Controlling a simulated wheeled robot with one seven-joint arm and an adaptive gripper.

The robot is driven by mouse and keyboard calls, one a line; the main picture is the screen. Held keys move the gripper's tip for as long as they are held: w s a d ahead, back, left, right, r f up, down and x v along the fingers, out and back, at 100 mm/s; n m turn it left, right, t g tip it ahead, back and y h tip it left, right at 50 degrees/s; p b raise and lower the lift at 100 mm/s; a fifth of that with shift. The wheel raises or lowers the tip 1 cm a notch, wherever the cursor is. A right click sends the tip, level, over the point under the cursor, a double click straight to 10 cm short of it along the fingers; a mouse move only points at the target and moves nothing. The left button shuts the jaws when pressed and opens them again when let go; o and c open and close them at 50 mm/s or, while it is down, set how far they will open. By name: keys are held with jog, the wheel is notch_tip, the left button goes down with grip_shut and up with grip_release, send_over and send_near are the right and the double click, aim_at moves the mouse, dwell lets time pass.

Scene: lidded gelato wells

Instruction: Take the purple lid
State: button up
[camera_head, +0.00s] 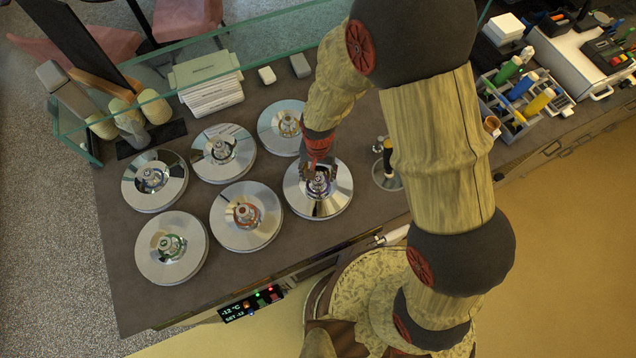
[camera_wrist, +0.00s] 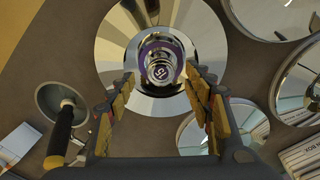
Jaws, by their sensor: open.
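The purple lid (camera_wrist: 112,49) is a round shiny steel disc with a purple ring around its centre knob (camera_wrist: 161,66). In the head view the purple lid (camera_head: 333,207) is at the right end of the front row of lids, partly hidden by my gripper (camera_head: 319,176). In the wrist view my gripper (camera_wrist: 164,84) is open, with one finger on each side of the knob in the picture. I see no clear contact with the knob. How far the fingertips are above it is hard to tell.
Other steel lids lie close by, among them one with a red ring (camera_head: 246,232) and one with a green ring (camera_head: 172,262). A black-and-yellow handled tool (camera_wrist: 59,135) stands beside the purple lid. A glass guard (camera_head: 205,50) runs behind the lids.

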aim_at(318, 183)
jog(key=shift+w+a+f, duration=0.1)
jog(key=shift+f, duration=1.3)
jog(key=shift+c, duration=1.1)
jog(key=c, duration=1.1)
grip_shut()
